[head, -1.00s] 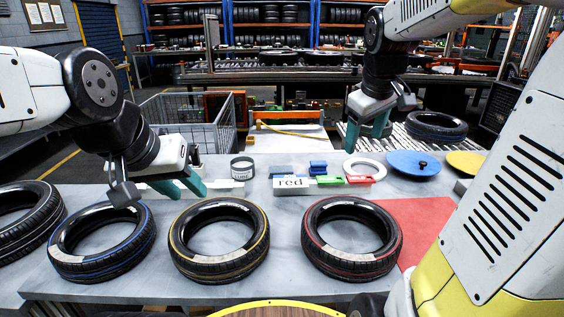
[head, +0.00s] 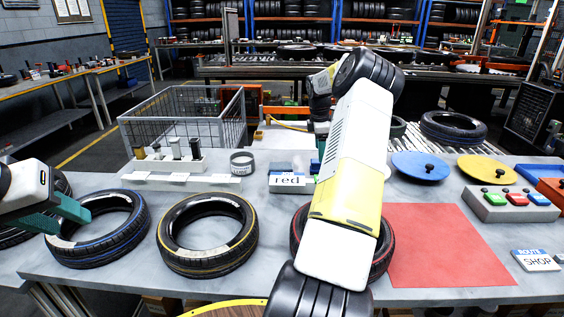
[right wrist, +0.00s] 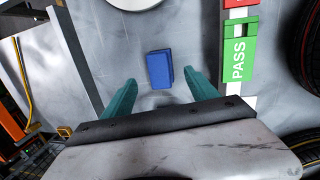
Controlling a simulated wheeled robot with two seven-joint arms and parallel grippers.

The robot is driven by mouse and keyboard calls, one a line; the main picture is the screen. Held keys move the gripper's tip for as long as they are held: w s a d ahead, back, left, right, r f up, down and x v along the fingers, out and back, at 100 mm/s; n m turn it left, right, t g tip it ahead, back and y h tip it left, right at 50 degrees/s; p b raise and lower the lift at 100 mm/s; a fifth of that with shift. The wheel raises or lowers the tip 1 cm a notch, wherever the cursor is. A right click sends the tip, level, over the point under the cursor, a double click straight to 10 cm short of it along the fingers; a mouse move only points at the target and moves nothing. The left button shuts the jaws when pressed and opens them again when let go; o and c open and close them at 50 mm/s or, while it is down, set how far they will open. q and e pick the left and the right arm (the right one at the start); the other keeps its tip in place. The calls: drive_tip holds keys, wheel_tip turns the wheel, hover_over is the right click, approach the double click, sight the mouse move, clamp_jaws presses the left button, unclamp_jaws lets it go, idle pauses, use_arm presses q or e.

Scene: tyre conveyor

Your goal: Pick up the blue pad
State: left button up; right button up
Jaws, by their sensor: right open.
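The blue pad (right wrist: 159,69) lies on the grey table in the right wrist view, a small block with a clear gap around it. My right gripper (right wrist: 162,80) is open, with one teal finger on either side of the pad's near end. Neither finger appears to touch the pad, and the height above it is hard to judge.
A green PASS tag (right wrist: 239,56) lies right of the pad. The yellow-striped tyre (head: 207,235) lies in front. The red mat (head: 440,245) is bare.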

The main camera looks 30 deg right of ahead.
sight(319, 165)
drive_tip(key=f, duration=0.7)
drive_tip(key=shift+w+d+f, duration=0.2)
drive_tip(key=shift+w+d, duration=0.1)
clamp_jaws()
wheel_tip(319, 165, up, 10)
drive_tip(key=shift+r, duration=0.1)
idle(0.4)
drive_tip(key=c, duration=1)
unclamp_jaws()
clamp_jaws()
drive_tip(key=shift+s, duration=0.1)
